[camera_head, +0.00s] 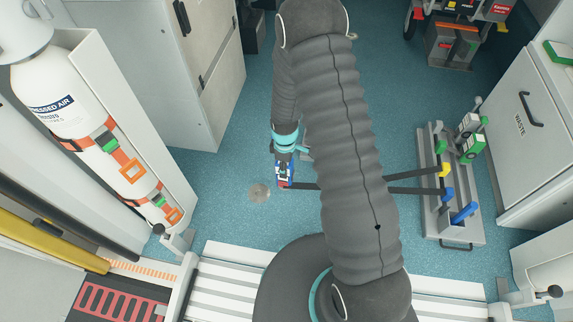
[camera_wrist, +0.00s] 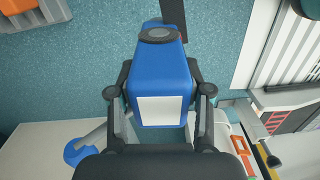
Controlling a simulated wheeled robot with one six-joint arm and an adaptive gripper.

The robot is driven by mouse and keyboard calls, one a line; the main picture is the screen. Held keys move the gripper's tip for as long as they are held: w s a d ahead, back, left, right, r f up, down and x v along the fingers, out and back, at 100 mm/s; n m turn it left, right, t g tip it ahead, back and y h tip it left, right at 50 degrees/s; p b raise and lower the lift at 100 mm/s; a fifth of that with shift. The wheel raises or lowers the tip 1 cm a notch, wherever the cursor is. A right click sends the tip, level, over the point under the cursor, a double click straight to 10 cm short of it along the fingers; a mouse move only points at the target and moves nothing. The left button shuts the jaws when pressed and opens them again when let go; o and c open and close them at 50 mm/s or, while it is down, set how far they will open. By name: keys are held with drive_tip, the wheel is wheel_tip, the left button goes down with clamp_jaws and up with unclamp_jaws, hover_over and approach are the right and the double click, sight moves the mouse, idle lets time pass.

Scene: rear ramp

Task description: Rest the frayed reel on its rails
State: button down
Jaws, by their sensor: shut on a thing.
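My gripper (camera_head: 284,163) reaches down over the blue floor, left of my arm's thick grey sleeve. In the wrist view my gripper (camera_wrist: 157,85) has its two dark fingers closed on either side of a blue boxy body (camera_wrist: 158,75), apparently the reel. It has a pale square label and a dark round cap; a dark band runs up from it. I cannot make out fraying. Dark bars or straps (camera_head: 412,190) reach the grey rack (camera_head: 433,220) at right; I cannot tell which parts are the rails.
The rack carries blue, yellow and green pieces. A round metal disc (camera_head: 259,192) lies flush in the floor. Ribbed white plating (camera_head: 225,275) crosses the front. Open floor (camera_head: 225,165) lies left of my gripper.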

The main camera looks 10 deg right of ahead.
drive_tip(key=shift+r+p, duration=0.6)
drive_tip(key=shift+r, duration=0.65)
